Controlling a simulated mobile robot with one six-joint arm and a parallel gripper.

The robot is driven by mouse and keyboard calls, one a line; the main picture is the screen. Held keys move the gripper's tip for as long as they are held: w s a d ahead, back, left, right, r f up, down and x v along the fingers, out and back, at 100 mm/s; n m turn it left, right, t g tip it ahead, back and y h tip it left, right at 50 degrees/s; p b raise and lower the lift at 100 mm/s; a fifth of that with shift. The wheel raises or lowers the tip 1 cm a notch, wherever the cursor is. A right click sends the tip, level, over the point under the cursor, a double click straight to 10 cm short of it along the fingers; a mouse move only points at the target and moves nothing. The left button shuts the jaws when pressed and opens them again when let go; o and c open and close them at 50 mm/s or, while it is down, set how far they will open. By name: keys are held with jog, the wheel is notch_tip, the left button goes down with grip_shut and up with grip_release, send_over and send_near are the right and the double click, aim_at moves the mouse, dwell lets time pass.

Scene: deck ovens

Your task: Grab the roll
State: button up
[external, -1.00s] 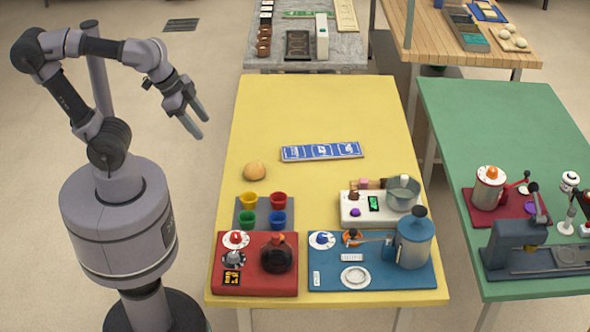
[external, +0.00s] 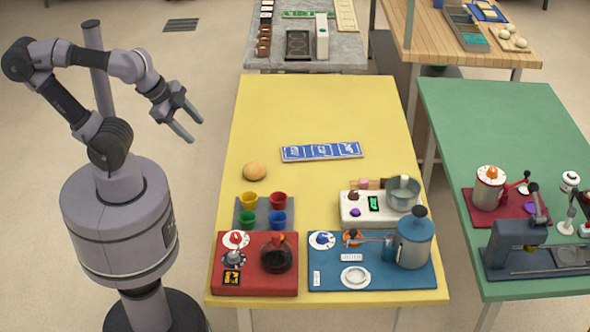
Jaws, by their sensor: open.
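The roll (external: 255,172) is a small round tan bun. It lies on the left part of the yellow table (external: 310,108), above the coloured cups in the picture. My gripper (external: 194,131) is open and empty. It hangs in the air left of the yellow table, up and to the left of the roll and apart from it. Nothing hides the roll.
A blue-and-white strip (external: 322,152) lies right of the roll. Several coloured cups (external: 249,200) stand on a grey mat below it. A red station (external: 256,285), a blue station (external: 372,276) and a white scale (external: 362,215) fill the table's near part. The far part is clear.

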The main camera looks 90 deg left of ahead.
jog(key=o, duration=0.7)
